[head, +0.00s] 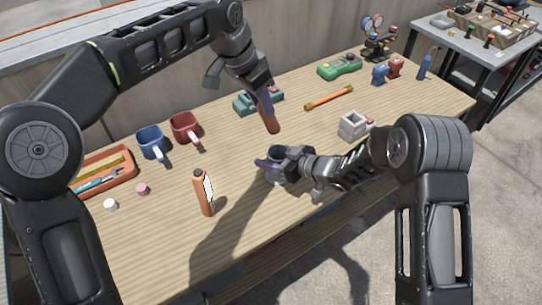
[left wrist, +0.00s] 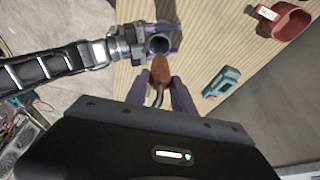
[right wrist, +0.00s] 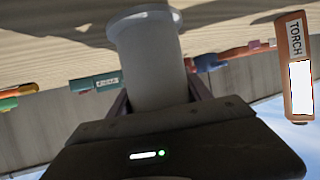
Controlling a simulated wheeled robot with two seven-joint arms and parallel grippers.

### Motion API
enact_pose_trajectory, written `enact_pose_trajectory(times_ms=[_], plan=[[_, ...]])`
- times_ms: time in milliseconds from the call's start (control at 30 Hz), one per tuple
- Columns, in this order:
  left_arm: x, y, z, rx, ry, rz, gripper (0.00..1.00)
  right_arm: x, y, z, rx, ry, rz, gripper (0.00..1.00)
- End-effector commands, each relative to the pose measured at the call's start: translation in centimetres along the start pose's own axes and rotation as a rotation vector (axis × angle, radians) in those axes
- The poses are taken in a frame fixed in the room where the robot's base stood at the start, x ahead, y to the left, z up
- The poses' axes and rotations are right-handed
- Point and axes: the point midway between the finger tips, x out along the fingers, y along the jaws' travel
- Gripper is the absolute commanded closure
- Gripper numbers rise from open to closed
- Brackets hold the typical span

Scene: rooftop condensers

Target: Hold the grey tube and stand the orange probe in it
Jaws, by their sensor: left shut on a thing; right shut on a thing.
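My left gripper (head: 262,93) is shut on the orange probe (head: 270,120), which hangs below it, slightly tilted, with its lower end pointing at the table. The left wrist view shows the probe (left wrist: 160,69) between the fingers, its end close to the tube's open mouth in the picture. My right gripper (head: 273,165) is shut on the grey tube (head: 276,151) low over the table, below the probe. The tube's dark round opening shows in the left wrist view (left wrist: 158,45). The right wrist view shows the tube's side (right wrist: 150,62). The probe looks apart from the tube, outside it.
An orange torch (head: 203,194) stands left of the tube. A blue mug (head: 150,141), a red mug (head: 184,128) and an orange tray (head: 121,181) are at the left.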

Motion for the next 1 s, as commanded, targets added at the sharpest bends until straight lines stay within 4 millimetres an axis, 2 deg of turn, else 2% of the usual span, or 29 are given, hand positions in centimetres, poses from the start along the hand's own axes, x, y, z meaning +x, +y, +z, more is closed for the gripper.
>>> enact_pose_trajectory(times_ms=[33, 200, 267, 467, 767, 1000], plan=[[-0.1, 0.0, 0.0, 0.0, 0.001, 0.0, 1.0, 0.0, 0.0, 0.0, 0.0, 0.0, 0.0, 0.74], [-0.1, 0.0, 0.0, 0.0, 0.001, 0.0, 1.0, 0.0, 0.0, 0.0, 0.0, 0.0, 0.0, 0.87], [0.1, 0.0, -0.1, 0.0, 0.001, 0.0, 1.0, 0.0, 0.0, 0.0, 0.0, 0.0, 0.0, 0.87], [2.3, -0.4, -0.8, 0.001, 0.0, 0.002, 1.0, 0.0, 0.0, 0.0, 0.0, 0.0, 0.0, 0.87], [2.3, -0.5, -0.7, 0.0, 0.001, 0.0, 1.0, 0.0, 0.0, 0.0, 0.0, 0.0, 0.0, 0.87], [3.6, -0.6, -0.2, 0.0, -0.001, 0.0, 1.0, 0.0, 0.0, 0.0, 0.0, 0.0, 0.0, 0.87]])
